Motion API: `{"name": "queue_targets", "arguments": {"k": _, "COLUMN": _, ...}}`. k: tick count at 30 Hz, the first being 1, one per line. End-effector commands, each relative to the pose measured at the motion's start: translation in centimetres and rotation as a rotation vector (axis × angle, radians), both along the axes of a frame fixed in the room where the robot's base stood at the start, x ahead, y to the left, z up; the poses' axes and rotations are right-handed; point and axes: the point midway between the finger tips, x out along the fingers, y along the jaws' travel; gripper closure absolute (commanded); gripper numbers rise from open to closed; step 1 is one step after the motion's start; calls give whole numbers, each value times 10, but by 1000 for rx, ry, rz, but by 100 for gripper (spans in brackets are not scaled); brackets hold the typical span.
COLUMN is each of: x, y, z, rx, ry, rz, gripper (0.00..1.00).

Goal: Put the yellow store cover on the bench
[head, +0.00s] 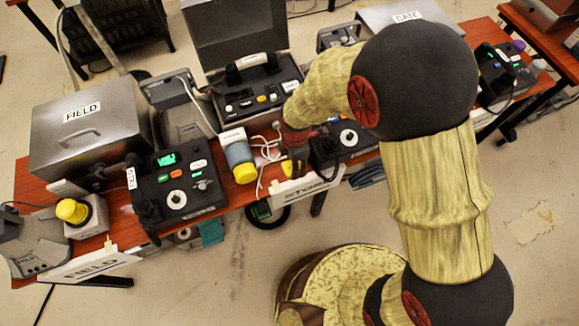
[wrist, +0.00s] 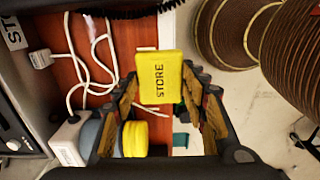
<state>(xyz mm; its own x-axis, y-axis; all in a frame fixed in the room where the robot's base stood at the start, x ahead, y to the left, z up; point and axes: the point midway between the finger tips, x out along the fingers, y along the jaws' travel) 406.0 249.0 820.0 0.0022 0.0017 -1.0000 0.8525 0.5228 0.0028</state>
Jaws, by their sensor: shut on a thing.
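The yellow store cover (wrist: 158,78), a small block-like piece marked STORE, is between the fingers of my gripper (wrist: 165,92) in the wrist view. The fingers are shut on it. In the head view a bit of its yellow (head: 288,168) shows beside my gripper (head: 295,162), near the front edge behind the STORE sign (head: 305,188). The bench (head: 218,215) has a red-brown top. It also shows in the wrist view (wrist: 72,75), below and left of the cover. I cannot tell how high the cover is above it.
A grey cylinder with a yellow end (head: 243,172) lies on the bench left of my gripper, with loose white cables (head: 266,150) between. A black phone panel (head: 178,190) stands further left, and another panel (head: 345,135) is right of my gripper. Floor lies beyond the front edge.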

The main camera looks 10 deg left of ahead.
Motion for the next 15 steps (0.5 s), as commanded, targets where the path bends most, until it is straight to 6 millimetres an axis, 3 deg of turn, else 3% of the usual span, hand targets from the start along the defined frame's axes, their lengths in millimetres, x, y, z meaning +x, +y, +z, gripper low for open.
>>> {"name": "queue_targets", "arguments": {"k": 1, "x": 5, "y": 3, "z": -16, "rx": -4, "ry": 6, "rz": 0, "gripper": 82}}
{"name": "queue_targets", "arguments": {"k": 6, "x": 22, "y": 14, "z": -39, "rx": -3, "ry": 4, "rz": 0, "gripper": 82}}
{"name": "queue_targets", "arguments": {"k": 15, "x": 34, "y": 21, "z": -55, "rx": -3, "ry": 4, "rz": 0, "gripper": 82}}
